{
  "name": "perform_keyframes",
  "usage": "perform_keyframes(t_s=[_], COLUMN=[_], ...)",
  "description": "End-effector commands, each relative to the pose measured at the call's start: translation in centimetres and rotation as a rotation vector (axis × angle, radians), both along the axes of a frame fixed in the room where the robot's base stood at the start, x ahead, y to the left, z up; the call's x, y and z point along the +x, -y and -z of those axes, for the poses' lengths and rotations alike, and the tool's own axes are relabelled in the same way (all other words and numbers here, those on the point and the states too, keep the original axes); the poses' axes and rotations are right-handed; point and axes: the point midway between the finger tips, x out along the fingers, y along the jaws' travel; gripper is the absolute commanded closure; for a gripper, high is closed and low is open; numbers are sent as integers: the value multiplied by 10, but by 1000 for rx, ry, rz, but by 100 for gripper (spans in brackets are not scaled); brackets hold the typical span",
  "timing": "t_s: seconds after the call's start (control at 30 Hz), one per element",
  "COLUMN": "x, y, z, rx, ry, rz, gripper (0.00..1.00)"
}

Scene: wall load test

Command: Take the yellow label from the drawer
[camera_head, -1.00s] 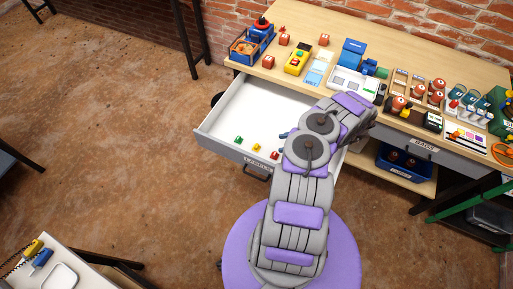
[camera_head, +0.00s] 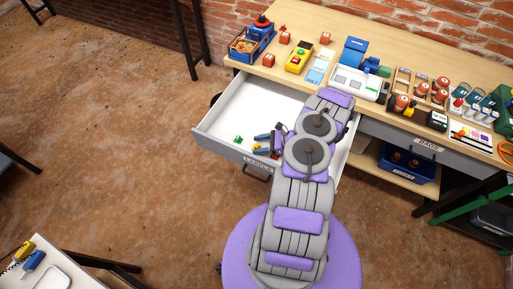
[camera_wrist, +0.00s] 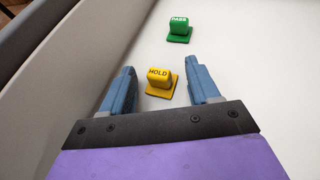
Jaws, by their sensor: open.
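The yellow label (camera_wrist: 159,82), marked HOLD, stands on the white floor of the open drawer (camera_head: 218,120). A green label (camera_wrist: 179,30), marked PASS, stands farther off in the same drawer. In the head view my gripper (camera_head: 264,143) reaches down into the drawer near its front wall. The green label (camera_head: 238,139) shows to its left there, and the yellow one is mostly hidden by the fingers.
The drawer's front wall (camera_wrist: 75,65) runs close along the left of my gripper in the wrist view. The bench top (camera_head: 290,20) above holds several toys and tools. The rear left of the drawer is clear.

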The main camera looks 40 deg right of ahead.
Motion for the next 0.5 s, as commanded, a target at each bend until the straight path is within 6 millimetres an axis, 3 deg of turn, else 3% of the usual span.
perform_keyframes(t_s=[0.2, 0.5], x=[0, 0], y=[0, 0], z=[0, 0], rx=[1, 1], ry=[1, 0], rz=[0, -1], gripper=[40, 69])
